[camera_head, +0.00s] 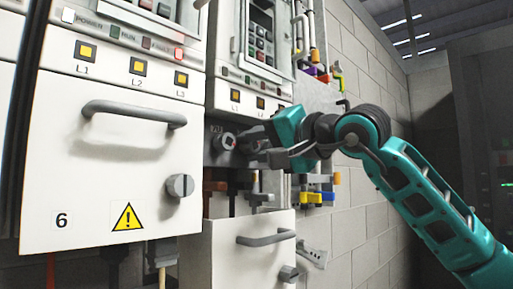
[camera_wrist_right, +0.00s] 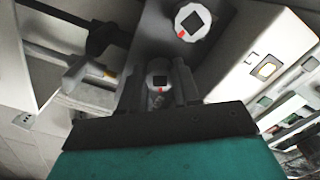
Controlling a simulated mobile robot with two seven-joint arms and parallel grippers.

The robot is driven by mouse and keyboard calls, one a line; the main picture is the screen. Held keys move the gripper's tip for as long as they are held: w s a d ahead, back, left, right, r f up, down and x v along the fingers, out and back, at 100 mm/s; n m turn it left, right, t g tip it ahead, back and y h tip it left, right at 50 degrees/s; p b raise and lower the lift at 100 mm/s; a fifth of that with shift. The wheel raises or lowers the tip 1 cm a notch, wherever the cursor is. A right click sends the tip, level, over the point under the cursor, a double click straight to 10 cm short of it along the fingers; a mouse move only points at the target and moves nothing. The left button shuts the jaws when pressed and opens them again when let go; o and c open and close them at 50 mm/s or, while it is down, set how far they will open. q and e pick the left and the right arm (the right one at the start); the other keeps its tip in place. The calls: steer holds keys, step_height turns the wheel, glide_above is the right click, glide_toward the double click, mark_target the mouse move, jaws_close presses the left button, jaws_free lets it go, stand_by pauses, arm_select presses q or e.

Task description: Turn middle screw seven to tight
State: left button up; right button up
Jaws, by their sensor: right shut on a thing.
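My right gripper (camera_head: 250,147) reaches from the right into the dark recess of the second cabinet. In the right wrist view its two fingers stand on either side of a round, light screw head, which I take as the middle screw (camera_wrist_right: 160,81); it has a dark square centre and a red mark at its lower edge. The gripper is shut on it. A second screw (camera_wrist_right: 191,20) of the same kind, with a red mark at its lower left, is farther up in that view. One screw (camera_head: 228,141) shows left of the fingers in the head view. My left gripper is not in view.
A cabinet marked 6 (camera_head: 62,200) with a handle (camera_head: 134,113) and a grey knob (camera_head: 180,186) stands at left. Below the recess is a lower panel (camera_head: 228,262) with a handle (camera_head: 266,239). Coloured terminals (camera_head: 316,197) and a block wall (camera_head: 360,205) are at right.

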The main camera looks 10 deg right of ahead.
steer(key=m, duration=0.3)
steer(key=shift+m+b, duration=0.4)
steer(key=m, duration=0.3)
steer(key=shift+b, duration=0.35)
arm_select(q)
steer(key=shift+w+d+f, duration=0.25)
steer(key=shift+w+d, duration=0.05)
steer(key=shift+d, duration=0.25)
arm_select(e)
steer(key=shift+d+m, duration=0.1)
steer(key=shift+m, duration=1.1)
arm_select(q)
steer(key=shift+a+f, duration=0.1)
arm_select(e)
steer(key=o, duration=1.1)
steer(key=shift+c, duration=0.2)
arm_select(q)
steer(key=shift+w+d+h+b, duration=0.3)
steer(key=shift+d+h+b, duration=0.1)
steer(key=shift+b, duration=0.6)
arm_select(e)
steer(key=v, duration=1.3)
